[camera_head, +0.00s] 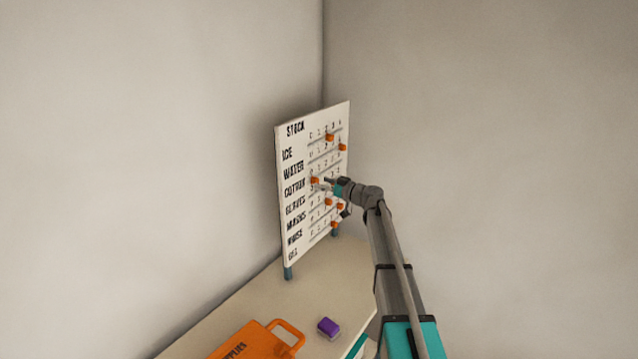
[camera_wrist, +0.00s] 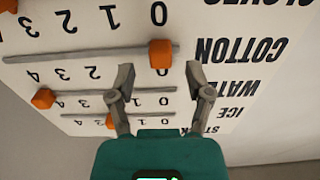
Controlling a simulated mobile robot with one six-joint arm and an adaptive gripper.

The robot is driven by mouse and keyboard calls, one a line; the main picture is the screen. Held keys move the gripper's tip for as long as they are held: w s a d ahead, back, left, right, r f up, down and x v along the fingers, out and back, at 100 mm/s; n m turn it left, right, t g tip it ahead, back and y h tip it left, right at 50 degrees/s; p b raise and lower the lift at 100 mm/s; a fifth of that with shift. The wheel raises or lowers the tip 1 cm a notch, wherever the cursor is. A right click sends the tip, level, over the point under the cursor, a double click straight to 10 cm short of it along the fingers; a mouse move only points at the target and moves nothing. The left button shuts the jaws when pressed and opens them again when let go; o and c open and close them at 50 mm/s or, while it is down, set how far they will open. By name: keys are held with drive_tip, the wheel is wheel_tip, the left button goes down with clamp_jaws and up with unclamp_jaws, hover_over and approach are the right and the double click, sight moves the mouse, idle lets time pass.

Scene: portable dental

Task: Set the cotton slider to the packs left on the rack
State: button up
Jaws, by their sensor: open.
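The white stock board (camera_head: 297,232) stands upright on the table, with labelled rows of numbers and orange sliders. The cotton slider (camera_head: 314,181) is at the left end of its track, by the 0. The wrist view is upside down and shows the cotton slider (camera_wrist: 161,53) beside the COTTON label (camera_wrist: 238,51). My gripper (camera_head: 325,183) is at the board in front of this slider. In the wrist view my open gripper (camera_wrist: 160,72) has one finger on each side of the slider's column; contact cannot be told. No rack of packs is recognisable.
Other orange sliders sit nearby: ice (camera_head: 330,138), water (camera_head: 342,147) and several lower ones. Walls stand close behind the board.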

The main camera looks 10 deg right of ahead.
drive_tip(key=shift+x, duration=1)
clamp_jaws()
